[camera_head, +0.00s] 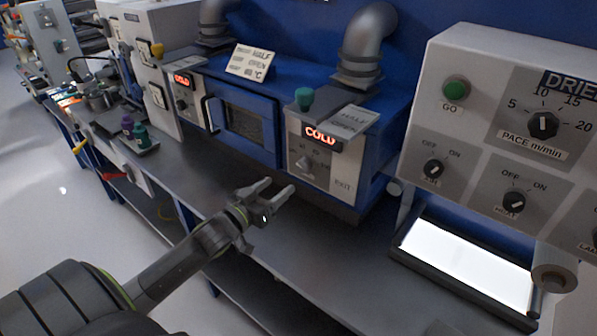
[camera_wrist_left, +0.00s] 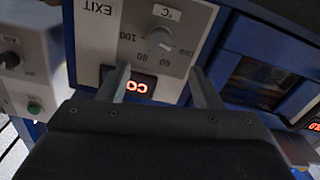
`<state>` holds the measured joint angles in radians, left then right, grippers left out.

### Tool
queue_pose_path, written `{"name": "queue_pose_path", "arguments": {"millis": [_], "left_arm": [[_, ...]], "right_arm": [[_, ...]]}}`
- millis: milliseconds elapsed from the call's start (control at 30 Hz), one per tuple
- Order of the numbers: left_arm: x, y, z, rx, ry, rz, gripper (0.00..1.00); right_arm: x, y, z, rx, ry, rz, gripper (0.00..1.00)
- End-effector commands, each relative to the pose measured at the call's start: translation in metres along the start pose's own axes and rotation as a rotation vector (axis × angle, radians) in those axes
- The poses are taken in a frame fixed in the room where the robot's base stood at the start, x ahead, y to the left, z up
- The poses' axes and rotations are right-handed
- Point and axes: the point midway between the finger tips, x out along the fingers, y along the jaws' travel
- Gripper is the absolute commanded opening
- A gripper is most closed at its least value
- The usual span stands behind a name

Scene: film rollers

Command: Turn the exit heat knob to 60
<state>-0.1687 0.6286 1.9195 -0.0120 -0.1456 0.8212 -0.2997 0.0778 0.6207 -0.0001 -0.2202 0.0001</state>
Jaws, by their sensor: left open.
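The exit heat knob (camera_head: 305,164) is a small grey knob on the light panel marked EXIT, below a red display (camera_head: 320,136) reading COLD. In the left wrist view the knob (camera_wrist_left: 160,39) appears upside down, with a °C dial around it marked OFF, 60, 80 and 100. My left gripper (camera_head: 279,188) is open and empty, in front of and below the panel in the head view. In the wrist view its fingers (camera_wrist_left: 160,77) point toward the panel, apart from the knob, and partly cover the display (camera_wrist_left: 137,87). My right gripper is not in view.
A blue oven (camera_head: 250,115) with a window stands left of the exit panel, with another COLD display (camera_head: 183,79) beyond it. A control box (camera_head: 500,130) with a PACE dial stands at right, above a bright light panel (camera_head: 465,262). The grey bench (camera_head: 310,232) is clear near the gripper.

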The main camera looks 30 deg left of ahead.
Motion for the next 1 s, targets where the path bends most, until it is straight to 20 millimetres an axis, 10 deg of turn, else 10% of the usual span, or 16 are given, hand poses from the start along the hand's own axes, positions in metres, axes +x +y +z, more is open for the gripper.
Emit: {"name": "queue_pose_path", "arguments": {"millis": [600,1000], "left_arm": [[0.086,0.0,0.001,-0.001,-0.002,0.001,0.59],[0.097,0.001,0.0,0.0,-0.003,0.002,0.59]], "right_arm": [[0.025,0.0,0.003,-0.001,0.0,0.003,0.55],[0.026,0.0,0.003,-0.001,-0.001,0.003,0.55]]}}
